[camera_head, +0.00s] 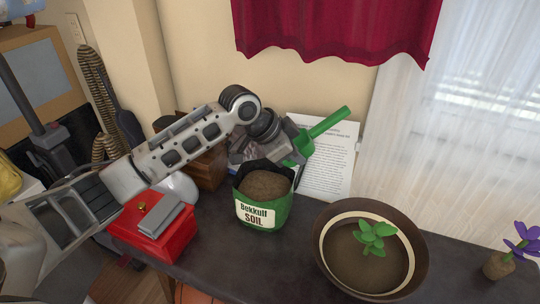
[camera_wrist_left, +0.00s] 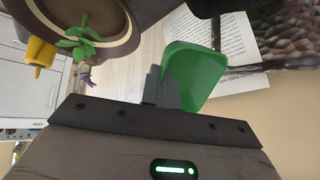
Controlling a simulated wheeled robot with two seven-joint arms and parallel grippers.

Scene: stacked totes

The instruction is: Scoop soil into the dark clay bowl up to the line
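The dark clay bowl (camera_head: 421,245) stands on the dark table, right of centre in the head view. A pale ring runs around its inside, with brown soil and a small green plant (camera_head: 372,237) in it. The green soil bag (camera_head: 262,213) stands open to its left, full of brown soil (camera_head: 265,184). My left gripper (camera_head: 296,143) is shut on a green scoop (camera_head: 330,122), just above and behind the bag. The scoop (camera_wrist_left: 193,76) also shows beyond the fingers (camera_wrist_left: 163,90) in the left wrist view. Whether it holds soil is hidden. My right gripper is out of view.
A red box (camera_head: 155,232) with a grey object on top is at the left of the table. A printed sheet (camera_head: 328,168) leans against the wall behind the bag. A purple flower (camera_head: 522,240) in a small pot is at the far right.

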